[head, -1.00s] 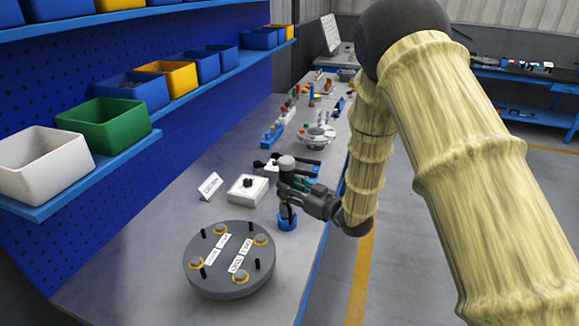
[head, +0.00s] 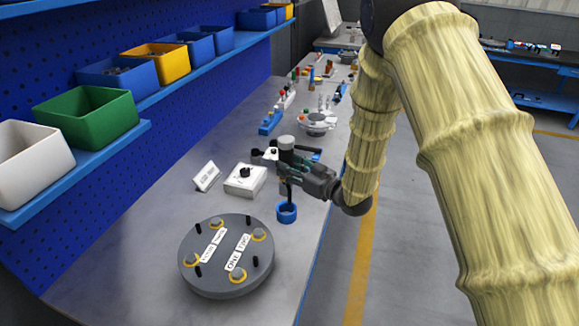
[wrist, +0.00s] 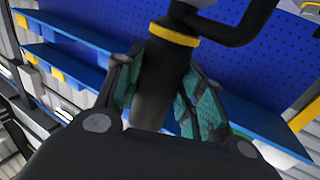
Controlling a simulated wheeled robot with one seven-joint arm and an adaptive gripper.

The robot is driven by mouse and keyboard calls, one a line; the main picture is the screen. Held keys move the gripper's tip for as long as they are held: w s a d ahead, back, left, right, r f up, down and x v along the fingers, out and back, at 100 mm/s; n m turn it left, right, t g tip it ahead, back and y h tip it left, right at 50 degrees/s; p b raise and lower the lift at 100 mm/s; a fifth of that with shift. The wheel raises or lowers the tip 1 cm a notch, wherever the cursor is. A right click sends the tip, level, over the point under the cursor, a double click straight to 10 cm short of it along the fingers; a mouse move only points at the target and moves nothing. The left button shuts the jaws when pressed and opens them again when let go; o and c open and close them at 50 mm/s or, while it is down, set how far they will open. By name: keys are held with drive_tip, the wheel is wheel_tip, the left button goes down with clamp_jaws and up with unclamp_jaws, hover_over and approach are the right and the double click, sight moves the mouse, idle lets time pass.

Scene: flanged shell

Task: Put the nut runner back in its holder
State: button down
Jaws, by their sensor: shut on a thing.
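The nut runner (head: 286,143) is a dark upright tool with a grey cap at its top and a thin dark lower end. My gripper (head: 290,178) is shut on its body. In the wrist view the tool's dark cylinder (wrist: 158,88), with a yellow band, sits between the teal-lined fingers (wrist: 124,80). A blue ring-shaped cup (head: 287,217), which looks like the holder, stands on the bench just below the tool. The tool's lower end points down at the cup's opening; I cannot tell whether it is inside or just above.
A round grey flanged plate (head: 227,278) with studs, ringed bolts and labels lies in front. A white box with a black knob (head: 245,181) and a small sign (head: 206,176) stand left of the cup. Bins line the shelf (head: 135,137) at left. Bench is clear between these.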

sight(290, 195)
drive_tip(key=shift+s+f, duration=0.1)
drive_tip(key=shift+f, duration=0.1)
drive_tip(key=shift+f+b, duration=0.65)
drive_tip(key=shift+f, duration=0.25)
drive_tip(key=shift+f+b, duration=1)
drive_tip(key=shift+f, duration=0.65)
drive_tip(key=shift+f+b, duration=1.95)
drive_tip(key=shift+f, duration=0.85)
idle(1.0)
drive_tip(key=c, duration=0.9)
unclamp_jaws()
drive_tip(key=shift+o, duration=0.5)
drive_tip(key=v, duration=1.2)
